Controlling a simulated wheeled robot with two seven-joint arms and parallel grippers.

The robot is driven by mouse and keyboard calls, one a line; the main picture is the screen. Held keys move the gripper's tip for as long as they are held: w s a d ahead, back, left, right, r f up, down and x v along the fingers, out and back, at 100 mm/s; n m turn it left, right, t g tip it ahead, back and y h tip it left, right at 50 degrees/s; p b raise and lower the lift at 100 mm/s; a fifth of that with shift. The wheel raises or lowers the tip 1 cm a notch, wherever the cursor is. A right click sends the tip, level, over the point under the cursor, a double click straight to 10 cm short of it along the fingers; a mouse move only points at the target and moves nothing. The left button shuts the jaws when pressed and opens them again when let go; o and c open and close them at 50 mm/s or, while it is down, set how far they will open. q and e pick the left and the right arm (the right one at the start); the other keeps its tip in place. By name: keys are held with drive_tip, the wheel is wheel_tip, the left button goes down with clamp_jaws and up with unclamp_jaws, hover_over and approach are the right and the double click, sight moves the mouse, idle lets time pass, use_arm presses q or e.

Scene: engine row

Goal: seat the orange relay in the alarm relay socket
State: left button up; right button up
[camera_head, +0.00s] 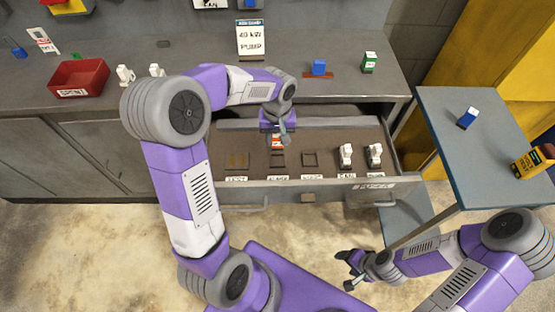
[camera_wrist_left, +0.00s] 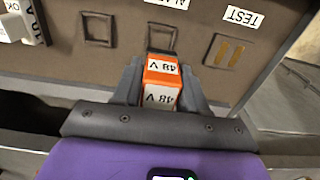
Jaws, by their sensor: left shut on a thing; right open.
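The orange relay (camera_head: 276,142) with a white 48 V label is held between the fingers of my left gripper (camera_head: 279,137), over the back part of the open drawer. In the left wrist view the orange relay (camera_wrist_left: 162,82) sits between the shut fingers of my left gripper (camera_wrist_left: 160,90). Its far end reaches the near edge of the alarm relay socket (camera_wrist_left: 162,38), a dark square frame with a partly hidden label. The socket (camera_head: 278,160) looks empty; I cannot tell the relay's height above it. My right gripper (camera_head: 350,269) is open and empty in front of the drawer.
The test socket (camera_head: 237,160) and another empty socket (camera_head: 310,159) flank the alarm socket. White relays (camera_head: 346,155) stand to the right in the drawer (camera_head: 222,183). A red bin (camera_head: 79,78) is on the counter; a side table (camera_head: 450,140) stands right.

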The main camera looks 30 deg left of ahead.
use_arm(q)
wheel_tip(320, 180, down, 9)
drive_tip(key=b, duration=0.3)
drive_tip(key=shift+w, duration=0.1)
drive_tip(key=o, duration=0.6)
drive_tip(key=shift+f, duration=0.15)
drive_tip(key=o, duration=0.5)
wheel_tip(320, 180, up, 12)
drive_tip(key=p, duration=0.4)
drive_tip(key=shift+r, duration=0.25)
